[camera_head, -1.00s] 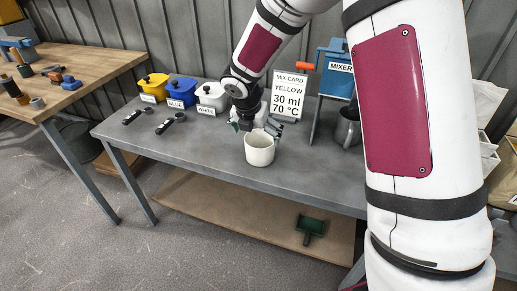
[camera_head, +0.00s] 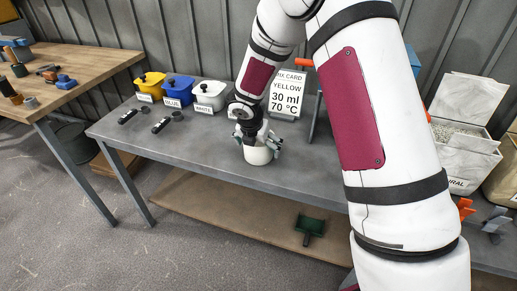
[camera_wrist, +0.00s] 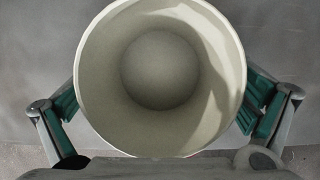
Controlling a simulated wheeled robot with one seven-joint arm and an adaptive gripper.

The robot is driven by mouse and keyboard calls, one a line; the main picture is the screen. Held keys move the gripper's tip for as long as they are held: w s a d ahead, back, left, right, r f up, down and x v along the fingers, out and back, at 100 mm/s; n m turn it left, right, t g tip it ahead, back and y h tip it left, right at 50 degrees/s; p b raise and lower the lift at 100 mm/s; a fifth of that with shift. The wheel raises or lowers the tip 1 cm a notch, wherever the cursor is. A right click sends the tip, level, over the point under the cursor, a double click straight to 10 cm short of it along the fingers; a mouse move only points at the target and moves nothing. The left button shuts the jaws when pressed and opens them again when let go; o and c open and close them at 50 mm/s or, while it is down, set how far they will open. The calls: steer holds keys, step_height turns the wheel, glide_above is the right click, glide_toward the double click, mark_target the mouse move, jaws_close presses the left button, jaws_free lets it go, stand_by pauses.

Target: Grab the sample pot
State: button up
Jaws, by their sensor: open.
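The sample pot (camera_head: 258,156) is a cream-white, round, open-topped pot standing upright on the grey table. In the wrist view I look down into the pot (camera_wrist: 160,70), which appears empty. My gripper (camera_head: 259,142) is open and is directly over the pot in the head view. In the wrist view its green-padded fingers (camera_wrist: 158,108) stand on either side of the pot's rim. A small gap seems to show at each side, though contact is hard to judge. My gripper and wrist hide the pot's top in the head view.
Behind the pot is a mix card (camera_head: 287,95) reading yellow, 30 ml, 70 °C. Dark scoops (camera_head: 161,126) lie at left. The table's front left is clear.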

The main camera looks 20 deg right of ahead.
steer(key=c, duration=1)
steer(key=shift+c, duration=0.2)
steer(key=shift+r, duration=0.2)
